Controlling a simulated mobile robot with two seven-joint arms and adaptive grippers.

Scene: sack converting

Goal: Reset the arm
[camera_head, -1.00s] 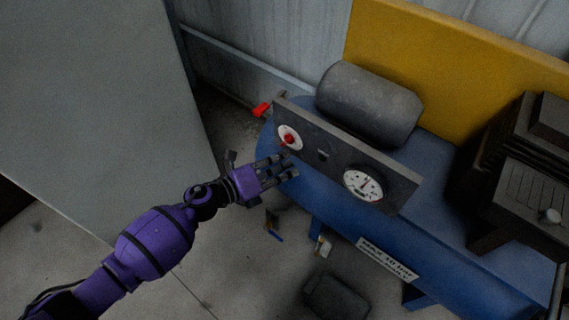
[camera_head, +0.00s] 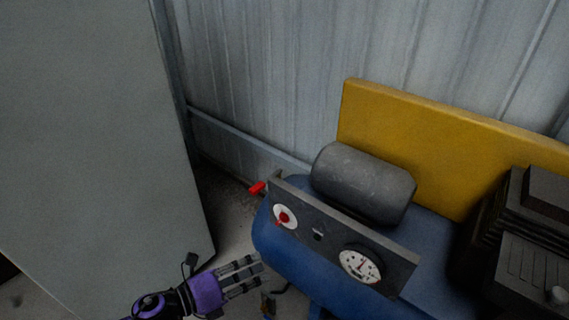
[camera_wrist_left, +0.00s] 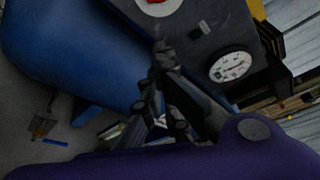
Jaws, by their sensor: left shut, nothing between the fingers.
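My left gripper (camera_head: 250,275) is at the bottom of the head view, left of the blue compressor tank (camera_head: 272,244) and below its panel. It is shut and empty, with its fingers pointing right. In the left wrist view the fingers (camera_wrist_left: 160,75) come together in front of the blue tank. The dark panel (camera_head: 328,231) carries a round dial with a red knob (camera_head: 282,217) and a white gauge (camera_head: 361,265). In the left wrist view the gauge (camera_wrist_left: 231,66) shows to the right of the fingers. My right gripper is not in view.
A grey cylinder (camera_head: 363,184) and a dark motor block (camera_head: 535,240) sit on the tank. A yellow board (camera_head: 440,145) stands behind. A red lever (camera_head: 257,188) sticks out at the panel's left. A large grey panel (camera_head: 90,130) stands at the left.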

